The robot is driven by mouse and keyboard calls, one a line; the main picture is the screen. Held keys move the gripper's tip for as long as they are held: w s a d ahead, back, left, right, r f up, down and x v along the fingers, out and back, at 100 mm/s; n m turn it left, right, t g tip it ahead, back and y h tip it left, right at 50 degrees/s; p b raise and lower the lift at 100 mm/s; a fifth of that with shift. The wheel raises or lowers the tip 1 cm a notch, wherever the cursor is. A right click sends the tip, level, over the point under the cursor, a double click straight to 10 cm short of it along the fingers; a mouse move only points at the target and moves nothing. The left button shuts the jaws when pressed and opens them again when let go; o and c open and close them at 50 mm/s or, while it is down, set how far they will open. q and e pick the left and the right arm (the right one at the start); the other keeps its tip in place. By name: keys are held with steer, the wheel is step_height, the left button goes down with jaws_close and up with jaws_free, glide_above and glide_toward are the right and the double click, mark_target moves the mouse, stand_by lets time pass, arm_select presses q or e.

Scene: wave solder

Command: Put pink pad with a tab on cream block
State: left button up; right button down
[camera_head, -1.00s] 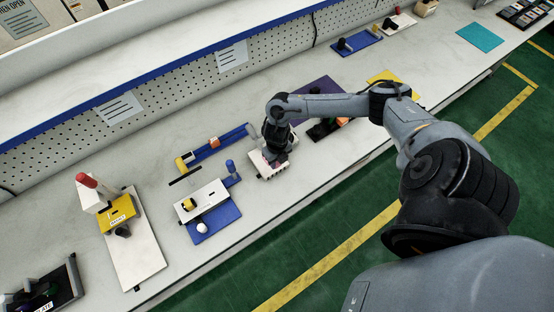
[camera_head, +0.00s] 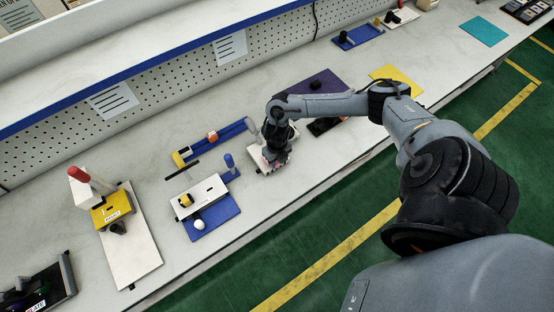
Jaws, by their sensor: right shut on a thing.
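The cream block (camera_head: 255,160) is a pale, low piece near the front edge of the bench, in the middle of the view. My right gripper (camera_head: 272,160) points down over it, and the gripper body covers much of the block. It is shut on the pink pad (camera_head: 282,160), of which only a small pinkish part shows at the fingers. The pad's tab is hidden. I cannot tell whether the pad touches the block or is just above it. My left gripper is out of view.
A blue rail fixture (camera_head: 228,137) and a white plate on a blue base (camera_head: 222,222) lie left of the gripper. Farther left stands a white board with a yellow block (camera_head: 112,209). A purple mat (camera_head: 322,82) and a yellow mat (camera_head: 392,73) lie behind and right.

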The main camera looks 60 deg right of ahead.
steer(key=shift+f+b, duration=0.45)
steer(key=shift+f, duration=0.1)
steer(key=c, duration=0.7)
jaws_free()
steer(key=shift+r, duration=0.15)
step_height(320, 180, up, 11)
steer(key=shift+f+p, duration=0.15)
steer(key=shift+p, duration=0.3)
